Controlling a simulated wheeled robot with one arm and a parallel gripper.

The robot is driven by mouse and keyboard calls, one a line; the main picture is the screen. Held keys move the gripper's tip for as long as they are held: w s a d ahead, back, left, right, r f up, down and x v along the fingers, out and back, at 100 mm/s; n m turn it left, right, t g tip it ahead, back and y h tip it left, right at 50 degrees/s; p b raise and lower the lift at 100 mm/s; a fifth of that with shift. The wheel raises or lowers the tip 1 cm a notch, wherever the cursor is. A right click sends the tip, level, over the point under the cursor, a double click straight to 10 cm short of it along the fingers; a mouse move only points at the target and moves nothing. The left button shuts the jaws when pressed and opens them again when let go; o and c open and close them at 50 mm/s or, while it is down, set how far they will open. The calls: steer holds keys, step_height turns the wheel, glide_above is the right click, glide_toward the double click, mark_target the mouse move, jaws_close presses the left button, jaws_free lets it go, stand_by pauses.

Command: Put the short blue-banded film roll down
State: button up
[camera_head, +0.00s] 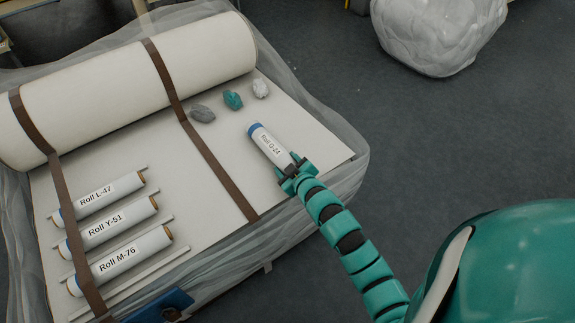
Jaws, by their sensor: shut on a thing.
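The short blue-banded film roll (270,144) is white, with a blue band at its far end and a label reading "Roll O-24" or similar. It lies over the right part of the pale sheet (312,143), right of the second brown strap. My gripper (291,169) is shut on the near end of this roll. The fingers hide that end. I cannot tell whether the roll touches the sheet or is held just above it.
Three labelled rolls, L-47 (97,194), Y-51 (107,223) and M-76 (119,260), lie at the left between thin rails. Grey, teal and white lumps (232,100) lie beyond the held roll. A large wadding roll (130,85) lies at the back. Brown straps (219,172) cross the sheet.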

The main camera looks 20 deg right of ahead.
steer(key=o, duration=1.1)
steer(key=shift+c, duration=0.2)
steer(key=shift+r, duration=0.1)
